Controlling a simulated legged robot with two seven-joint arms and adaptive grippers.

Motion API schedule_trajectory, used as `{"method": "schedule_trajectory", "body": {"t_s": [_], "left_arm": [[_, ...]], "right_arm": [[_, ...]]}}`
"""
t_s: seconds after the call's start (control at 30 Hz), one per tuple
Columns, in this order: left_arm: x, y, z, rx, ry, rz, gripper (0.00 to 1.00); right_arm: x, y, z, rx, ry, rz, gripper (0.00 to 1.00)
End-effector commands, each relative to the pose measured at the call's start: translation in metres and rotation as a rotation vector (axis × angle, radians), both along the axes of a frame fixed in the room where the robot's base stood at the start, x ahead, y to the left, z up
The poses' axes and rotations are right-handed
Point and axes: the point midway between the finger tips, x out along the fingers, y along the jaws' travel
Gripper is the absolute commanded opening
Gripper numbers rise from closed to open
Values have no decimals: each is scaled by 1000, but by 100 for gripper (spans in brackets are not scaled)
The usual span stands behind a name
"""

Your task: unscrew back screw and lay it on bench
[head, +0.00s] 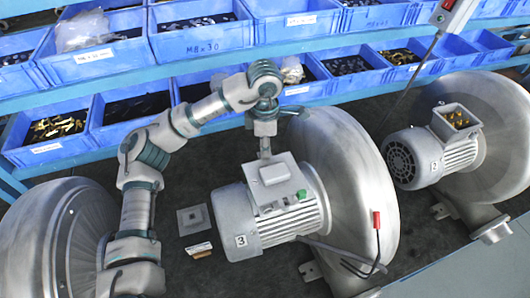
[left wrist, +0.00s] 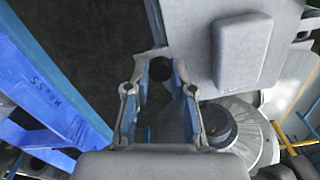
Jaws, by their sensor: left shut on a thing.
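The grey motor (head: 285,222) marked 3, on its round blower housing (head: 350,175), stands in the middle of the head view with a terminal box (head: 275,178) on top. My left gripper (head: 264,154) points down at the back edge of this box. In the left wrist view, its fingers (left wrist: 160,85) are closed around a small dark round thing (left wrist: 160,68), which looks like the back screw. The box lid (left wrist: 243,50) lies just right of the fingertips there. The fingers hide most of the screw, so I cannot tell whether it is still in its hole. My right gripper is not in view.
The dark bench (head: 165,265) has bare room left of the motor, near a square grey plate (head: 193,219) and a small card (head: 198,250). Blue bins (head: 120,140) line the back. Another blower with motor 2 (head: 415,155) stands right. A red-tipped lead (head: 376,220) hangs in front.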

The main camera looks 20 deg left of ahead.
Motion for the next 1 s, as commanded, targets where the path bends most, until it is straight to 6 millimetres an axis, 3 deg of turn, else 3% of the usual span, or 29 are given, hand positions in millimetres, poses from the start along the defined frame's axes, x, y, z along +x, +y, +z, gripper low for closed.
{"method": "schedule_trajectory", "body": {"t_s": [0.4, 0.53, 0.77, 0.8, 0.83, 1.0], "left_arm": [[1, 0, -1, 0, -1, 767, 0], [1, 0, 0, 0, 0, 887, 0], [1, 0, 0, 0, 0, 904, 0], [1, 0, 0, 0, 0, 904, 28], [1, 0, 0, 0, 0, 903, 34], [0, 0, 0, 0, 0, 902, 34]], "right_arm": [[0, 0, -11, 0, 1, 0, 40], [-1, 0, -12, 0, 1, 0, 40], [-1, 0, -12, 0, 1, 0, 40], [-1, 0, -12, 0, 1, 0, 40], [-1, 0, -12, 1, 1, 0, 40], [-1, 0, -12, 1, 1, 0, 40]]}}
